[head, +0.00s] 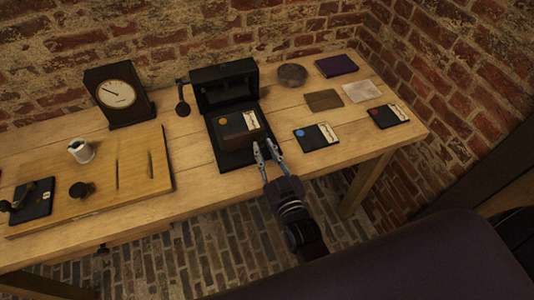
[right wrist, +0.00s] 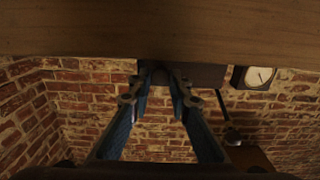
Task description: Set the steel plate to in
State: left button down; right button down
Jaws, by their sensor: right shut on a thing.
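My right gripper (head: 265,147) is at the front of the black press-like device (head: 223,86), with its fingertips beside the front right of a dark block with an orange dot (head: 237,127). The block sits on the device's black base (head: 231,161). In the right wrist view the fingers (right wrist: 160,88) close around a small dark rounded piece (right wrist: 160,75), in front of a dark panel. I cannot tell whether this piece belongs to the steel plate. No plate is clearly recognisable as steel; a pale grey square plate (head: 362,91) lies at the right. My left gripper is not in view.
A lever with a dark knob (head: 183,107) is at the device's left. A round grey disc (head: 292,75), purple slab (head: 336,65), brown plate (head: 324,99), blue-dotted card (head: 316,137) and red-dotted card (head: 388,116) lie right.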

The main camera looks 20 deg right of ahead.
jog(key=shift+w, duration=0.55)
jog(key=shift+f, duration=0.1)
jog(key=shift+s, duration=0.15)
jog(key=c, duration=2.1)
grip_release()
jog(key=shift+s, duration=0.25)
jog(key=shift+o, duration=1.1)
jog(key=shift+r, duration=0.2)
jog(key=shift+o, duration=0.4)
jog(key=shift+w+f, duration=0.1)
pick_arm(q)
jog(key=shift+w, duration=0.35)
pick_arm(e)
jog(key=s, duration=1.2)
jog(key=shift+d, duration=0.2)
